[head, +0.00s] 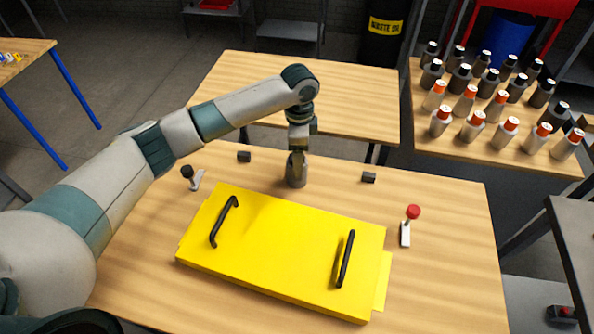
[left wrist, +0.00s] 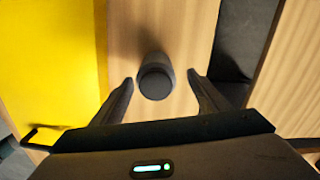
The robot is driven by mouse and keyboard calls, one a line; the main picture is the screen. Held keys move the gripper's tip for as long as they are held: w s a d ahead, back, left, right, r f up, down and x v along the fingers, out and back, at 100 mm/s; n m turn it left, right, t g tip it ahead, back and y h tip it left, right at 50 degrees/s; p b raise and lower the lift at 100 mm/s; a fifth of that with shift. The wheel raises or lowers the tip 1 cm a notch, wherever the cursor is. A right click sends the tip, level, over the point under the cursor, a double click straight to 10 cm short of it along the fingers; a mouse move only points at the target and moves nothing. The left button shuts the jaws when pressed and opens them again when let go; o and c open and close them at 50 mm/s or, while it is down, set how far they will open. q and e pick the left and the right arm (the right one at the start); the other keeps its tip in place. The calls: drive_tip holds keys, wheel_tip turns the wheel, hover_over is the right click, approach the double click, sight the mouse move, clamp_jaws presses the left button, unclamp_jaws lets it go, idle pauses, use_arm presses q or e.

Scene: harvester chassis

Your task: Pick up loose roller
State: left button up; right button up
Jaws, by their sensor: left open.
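The loose roller (head: 296,173), a dark grey cylinder, stands upright on the wooden table behind the yellow panel. My left gripper (head: 298,150) points down from above at the roller's top. In the left wrist view the roller (left wrist: 155,78) shows end-on between the two spread fingers of my left gripper (left wrist: 160,80). The fingers are open, with visible gaps on both sides of the roller. My right gripper is out of view.
The yellow panel (head: 285,250) with two black handles lies just in front. Small dark blocks (head: 244,156) (head: 369,177) flank the roller. A black-knobbed lever (head: 188,172) and red-knobbed lever (head: 413,212) stand on the table. Several bottles (head: 470,130) crowd the right rear table.

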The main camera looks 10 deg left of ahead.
use_arm(q)
drive_tip(key=shift+s+a+f+p, duration=0.1)
drive_tip(key=shift+s+f+p, duration=0.05)
drive_tip(key=shift+f+p, duration=0.45)
drive_tip(key=f, duration=0.1)
drive_tip(key=f+p, duration=0.1)
drive_tip(key=shift+s+a+f, duration=0.1)
drive_tip(key=shift+s+f, duration=0.1)
drive_tip(key=shift+f, duration=0.2)
drive_tip(key=shift+f+p, duration=0.35)
drive_tip(key=shift+f, duration=0.3)
drive_tip(key=shift+w, duration=0.1)
drive_tip(key=shift+r, duration=0.1)
drive_tip(key=c, duration=1.5)
drive_tip(key=shift+r, duration=0.15)
drive_tip(key=shift+c, duration=0.2)
